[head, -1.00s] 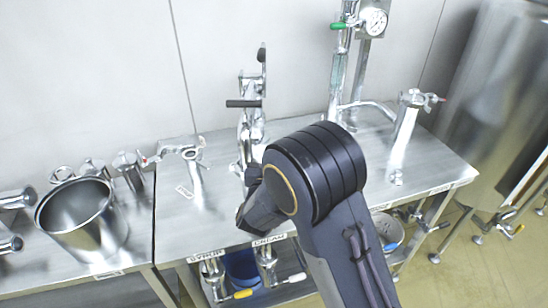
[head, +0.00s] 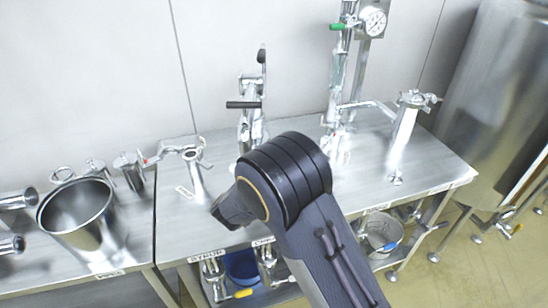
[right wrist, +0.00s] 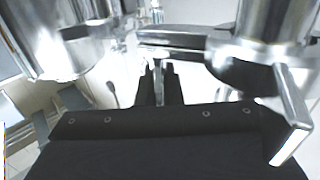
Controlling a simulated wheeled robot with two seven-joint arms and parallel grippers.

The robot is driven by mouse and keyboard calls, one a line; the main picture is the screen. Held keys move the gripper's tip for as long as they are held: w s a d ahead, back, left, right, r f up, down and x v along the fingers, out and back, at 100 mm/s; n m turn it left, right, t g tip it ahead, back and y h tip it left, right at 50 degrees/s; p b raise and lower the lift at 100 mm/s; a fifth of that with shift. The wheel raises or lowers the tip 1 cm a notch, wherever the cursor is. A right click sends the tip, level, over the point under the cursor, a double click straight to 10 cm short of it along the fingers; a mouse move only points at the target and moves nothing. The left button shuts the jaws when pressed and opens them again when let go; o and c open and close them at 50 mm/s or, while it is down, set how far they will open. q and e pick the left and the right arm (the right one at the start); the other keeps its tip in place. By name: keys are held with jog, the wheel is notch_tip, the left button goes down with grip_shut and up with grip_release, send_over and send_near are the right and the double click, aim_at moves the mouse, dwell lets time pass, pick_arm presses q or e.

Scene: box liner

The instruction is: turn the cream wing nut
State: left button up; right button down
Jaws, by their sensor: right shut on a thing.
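My right gripper (right wrist: 161,84) shows in the right wrist view with its two dark fingers close together on a small bright metal piece, which I take to be the cream wing nut (right wrist: 168,78). The piece sits below a shiny clamp (right wrist: 172,41) between steel fittings. In the head view my right arm comes in from below, and the dark gripper (head: 231,208) is over the table's front part, left of the arm. The fingertips and the wing nut are hidden there. The cream outlet (head: 266,262) hangs under the front edge, its label partly covered. My left gripper is not in view.
The syrup outlet (head: 212,274) hangs left of the cream one. On the steel table (head: 352,172) stand a clamp fitting (head: 194,172), a tall gauge column (head: 340,90) and a slanted pipe (head: 404,135). A steel bucket (head: 77,215) stands left, a tank (head: 500,100) right.

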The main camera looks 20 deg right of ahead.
jog(key=c, duration=1.6)
grip_release()
jog(key=b+v, duration=0.1)
jog(key=v, duration=0.6)
jog(key=shift+s+a+b, duration=0.25)
jog(key=shift+s+b, duration=0.05)
